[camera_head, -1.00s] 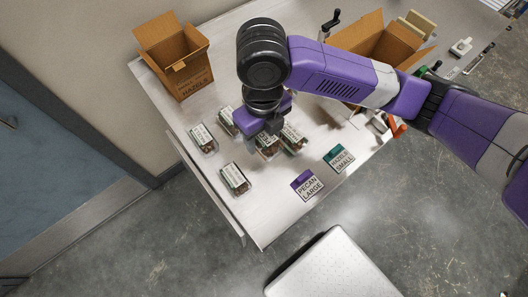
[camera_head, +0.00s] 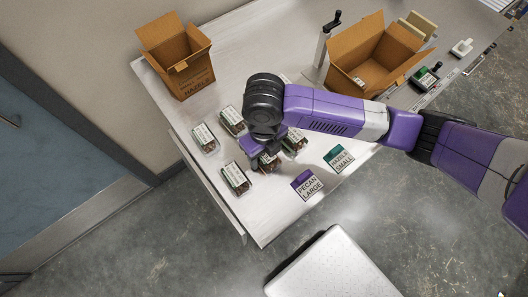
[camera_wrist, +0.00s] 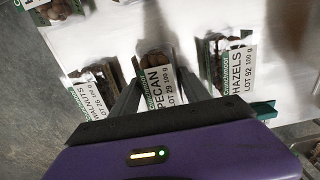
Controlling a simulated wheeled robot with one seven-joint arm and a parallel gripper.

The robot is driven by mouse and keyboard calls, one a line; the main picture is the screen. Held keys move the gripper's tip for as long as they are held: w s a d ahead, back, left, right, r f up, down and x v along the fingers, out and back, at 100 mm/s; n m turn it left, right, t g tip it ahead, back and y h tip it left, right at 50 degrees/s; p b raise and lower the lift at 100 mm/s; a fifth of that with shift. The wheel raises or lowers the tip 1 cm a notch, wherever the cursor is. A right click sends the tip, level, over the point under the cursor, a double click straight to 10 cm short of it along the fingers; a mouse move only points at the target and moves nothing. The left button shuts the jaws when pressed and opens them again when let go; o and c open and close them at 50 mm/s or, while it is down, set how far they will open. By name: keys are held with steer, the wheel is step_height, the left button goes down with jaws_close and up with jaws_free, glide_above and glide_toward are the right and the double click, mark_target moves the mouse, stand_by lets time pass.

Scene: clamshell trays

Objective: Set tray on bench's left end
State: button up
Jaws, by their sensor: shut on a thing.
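My gripper (camera_head: 262,163) is low over the left end of the bench (camera_head: 290,212), among the clamshell trays. In the wrist view its two fingers (camera_wrist: 155,95) are shut on the sides of a clear tray with a white and green label reading PECAN (camera_wrist: 160,82). The tray shows partly in the head view (camera_head: 270,166), mostly covered by my wrist. I cannot tell whether it touches the bench. A walnuts tray (camera_wrist: 97,92) lies just left of it in the wrist view, and a hazels tray (camera_wrist: 236,75) just right.
Other trays stand at left (camera_head: 205,138), (camera_head: 232,120) and in front (camera_head: 236,178). A purple Pecan Large sign (camera_head: 306,185) and a green Hazels Small sign (camera_head: 339,158) lie to the right. Open cardboard boxes stand at the back left (camera_head: 185,65) and right (camera_head: 350,75).

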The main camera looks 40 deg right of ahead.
steer(key=shift+f, duration=0.1)
steer(key=o, duration=1.5)
steer(key=shift+c, duration=0.2)
